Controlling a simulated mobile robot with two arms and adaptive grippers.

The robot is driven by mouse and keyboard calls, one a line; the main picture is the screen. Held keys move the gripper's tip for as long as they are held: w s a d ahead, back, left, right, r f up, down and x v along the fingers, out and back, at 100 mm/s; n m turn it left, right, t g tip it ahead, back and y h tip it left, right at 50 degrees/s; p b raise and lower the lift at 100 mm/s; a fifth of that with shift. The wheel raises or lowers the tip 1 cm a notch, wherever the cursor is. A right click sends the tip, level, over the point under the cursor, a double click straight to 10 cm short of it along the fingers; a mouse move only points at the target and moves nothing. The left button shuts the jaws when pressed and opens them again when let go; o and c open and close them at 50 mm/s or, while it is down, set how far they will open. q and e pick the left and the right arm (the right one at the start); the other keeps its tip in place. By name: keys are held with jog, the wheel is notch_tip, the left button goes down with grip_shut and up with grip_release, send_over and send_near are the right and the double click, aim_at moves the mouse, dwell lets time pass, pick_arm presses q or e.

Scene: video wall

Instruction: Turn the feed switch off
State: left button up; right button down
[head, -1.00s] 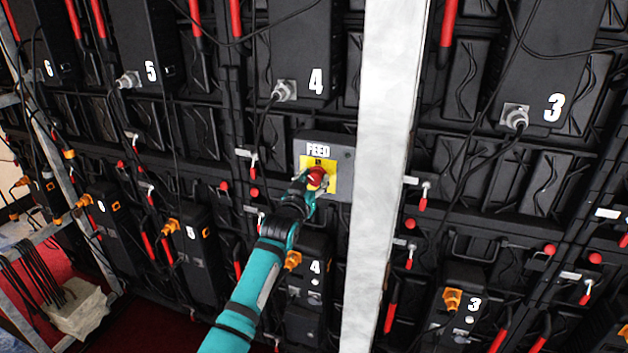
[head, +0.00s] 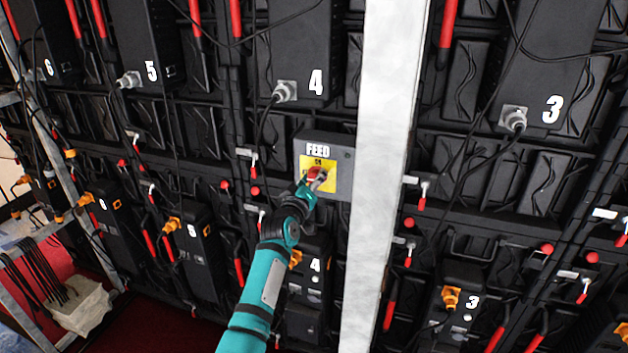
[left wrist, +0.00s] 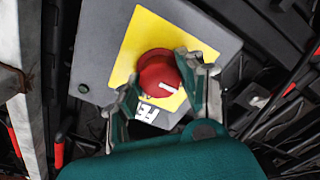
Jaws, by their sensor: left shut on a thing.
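The feed switch is a red rotary knob (head: 316,174) on a yellow plate (head: 328,184) of a grey box (head: 343,160) marked FEED. The box is fixed to the back of the video wall. My left gripper (head: 312,180) is at the knob, with its fingers shut on it and partly covering it. In the left wrist view the red knob (left wrist: 158,78) sits between the two fingers of the left gripper (left wrist: 165,90). A white mark on the knob points to the right there. My right gripper is not in view.
A pale upright post (head: 381,160) stands just right of the feed box. Black numbered units, cables and red handles cover the wall around it. A white block (head: 84,308) with black cables is at the lower left.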

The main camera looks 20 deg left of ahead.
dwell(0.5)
pick_arm(q)
jog(key=o, duration=1.2)
jog(key=shift+c, duration=0.2)
jog(key=s, duration=1.2)
jog(key=shift+a, duration=0.2)
